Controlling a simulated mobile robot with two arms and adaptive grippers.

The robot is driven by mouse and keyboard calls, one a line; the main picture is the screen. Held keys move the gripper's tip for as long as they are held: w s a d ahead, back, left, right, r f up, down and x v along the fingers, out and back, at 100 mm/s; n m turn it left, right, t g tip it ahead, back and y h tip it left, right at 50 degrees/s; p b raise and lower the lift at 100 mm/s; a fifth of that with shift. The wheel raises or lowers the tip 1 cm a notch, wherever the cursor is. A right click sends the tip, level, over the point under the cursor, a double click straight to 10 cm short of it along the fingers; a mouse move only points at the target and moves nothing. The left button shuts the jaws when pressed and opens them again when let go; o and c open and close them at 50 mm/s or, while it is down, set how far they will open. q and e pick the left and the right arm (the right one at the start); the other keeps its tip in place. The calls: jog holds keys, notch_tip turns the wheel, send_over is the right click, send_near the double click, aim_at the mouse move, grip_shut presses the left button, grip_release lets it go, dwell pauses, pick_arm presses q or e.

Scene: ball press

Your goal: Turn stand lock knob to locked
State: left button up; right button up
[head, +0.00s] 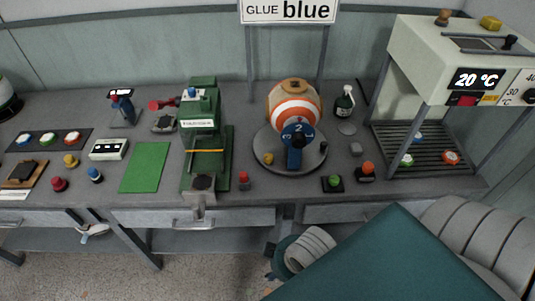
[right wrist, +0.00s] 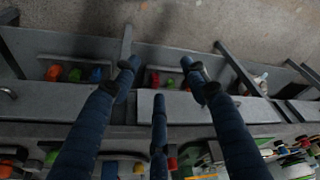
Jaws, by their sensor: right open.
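The round grey stand (head: 262,138) on the bench carries an orange and white striped ball (head: 294,104). A blue dial with numbers (head: 297,133) faces front, with a dark blue lever-like part below it. A yellow knob (head: 268,158) is at the stand's left front and a small black knob (head: 323,147) at its right. Which one is the lock knob I cannot tell. My right gripper (right wrist: 160,75) is open and empty in the right wrist view, near the bench's front edge. My left gripper is out of view.
A green press (head: 203,130) stands left of the stand. A red button (head: 244,181), a green button (head: 333,183) and an orange knob (head: 367,169) sit along the front. A white heater box (head: 430,60) stands at right. Drawers run below the bench top.

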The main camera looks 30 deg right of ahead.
jog(key=w+a+r+m, duration=0.3)
jog(key=w+a, duration=0.2)
jog(key=w, duration=0.5)
jog(key=m+g+h, duration=0.2)
jog(key=m+h, duration=0.3)
jog(key=m, duration=0.8)
send_near(268, 156)
jog(key=p+x, duration=0.1)
jog(key=x, duration=0.7)
jog(key=shift+d+f+p, duration=0.15)
jog(key=shift+f+p, duration=0.2)
jog(key=shift+p, duration=0.05)
jog(key=c, duration=1.1)
jog(key=shift+r, duration=0.2)
